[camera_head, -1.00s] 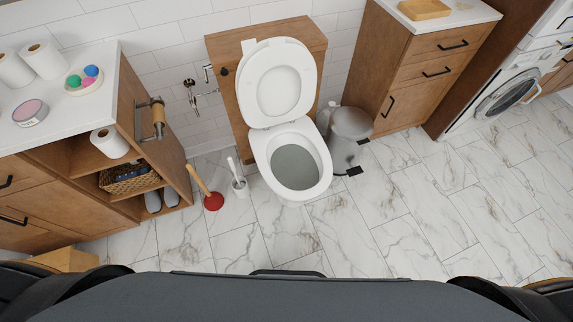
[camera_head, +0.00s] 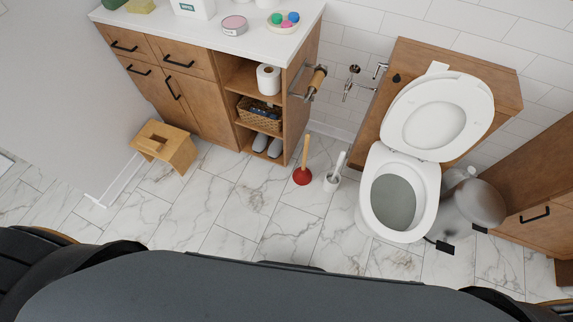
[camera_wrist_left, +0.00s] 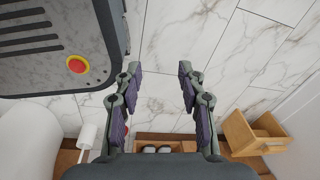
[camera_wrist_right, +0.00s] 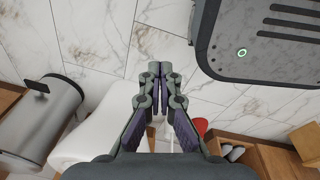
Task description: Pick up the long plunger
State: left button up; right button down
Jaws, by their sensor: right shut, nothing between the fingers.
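The long plunger (camera_head: 304,164) stands on the marble floor between the wooden vanity and the toilet, its red cup down and its wooden handle up, leaning slightly. In the right wrist view its red cup (camera_wrist_right: 201,126) shows partly, just right of my right gripper. My right gripper (camera_wrist_right: 160,68) is shut and empty, above the floor near the toilet side. My left gripper (camera_wrist_left: 159,68) is open and empty, above bare floor. Neither gripper shows in the head view.
A white toilet brush (camera_head: 336,173) stands close to the plunger's right. The toilet (camera_head: 400,190) is further right, with a grey bin (camera_head: 480,205) beyond. The wooden vanity (camera_head: 190,90) is at left with slippers on its low shelf. A wooden stool (camera_head: 165,143) stands before it. Front floor is clear.

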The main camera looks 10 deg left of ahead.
aim_at(302, 175)
jog(key=i+j, duration=0.15)
jog(key=j, duration=0.25)
jog(key=i+j, duration=0.15)
jog(key=j, duration=0.2)
jog(key=i+j, duration=0.1)
jog(key=j, duration=0.3)
jog(key=i+j, duration=0.15)
jog(key=j, duration=0.25)
jog(key=i+j, duration=0.15)
jog(key=j, duration=0.2)
jog(key=z, duration=0.05)
